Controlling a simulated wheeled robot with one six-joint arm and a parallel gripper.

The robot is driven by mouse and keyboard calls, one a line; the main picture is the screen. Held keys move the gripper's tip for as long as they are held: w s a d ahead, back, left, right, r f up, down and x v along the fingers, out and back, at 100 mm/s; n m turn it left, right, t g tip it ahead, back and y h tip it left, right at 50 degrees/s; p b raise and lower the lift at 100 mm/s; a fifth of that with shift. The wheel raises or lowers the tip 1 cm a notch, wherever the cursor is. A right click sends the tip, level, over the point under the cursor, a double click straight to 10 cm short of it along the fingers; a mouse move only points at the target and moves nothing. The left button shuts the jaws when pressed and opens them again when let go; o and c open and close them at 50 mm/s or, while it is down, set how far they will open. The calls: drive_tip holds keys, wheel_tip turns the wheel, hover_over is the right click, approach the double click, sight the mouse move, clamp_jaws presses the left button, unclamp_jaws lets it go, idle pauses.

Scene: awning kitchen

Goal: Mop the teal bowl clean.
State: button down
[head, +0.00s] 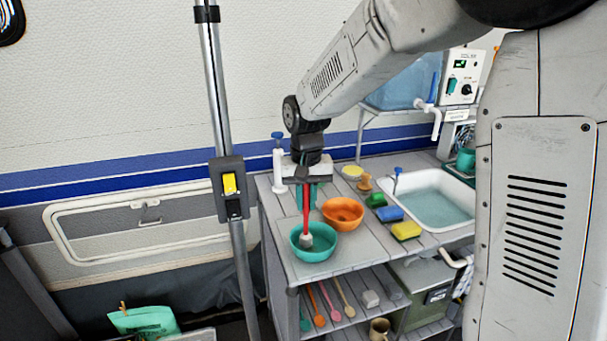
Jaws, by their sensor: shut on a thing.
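The teal bowl (314,256) stands near the front left corner of the slatted counter in the head view. My gripper (305,182) is above the bowl, pointing down. It is shut on the red handle of a mop (306,212), which hangs about upright. The mop's pale grey head (306,241) is inside the bowl, by its middle. I cannot tell whether the head touches the bowl's bottom. Any dirt in the bowl is too small to make out.
An orange bowl (343,214) stands close behind the teal bowl, to the right. Green, blue (389,213) and yellow (406,230) sponges lie right of it, beside the sink (434,199). A metal pole (238,270) stands left of the counter. The shelf below holds spoons and a mug.

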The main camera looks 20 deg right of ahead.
drive_tip(key=shift+r, duration=3.45)
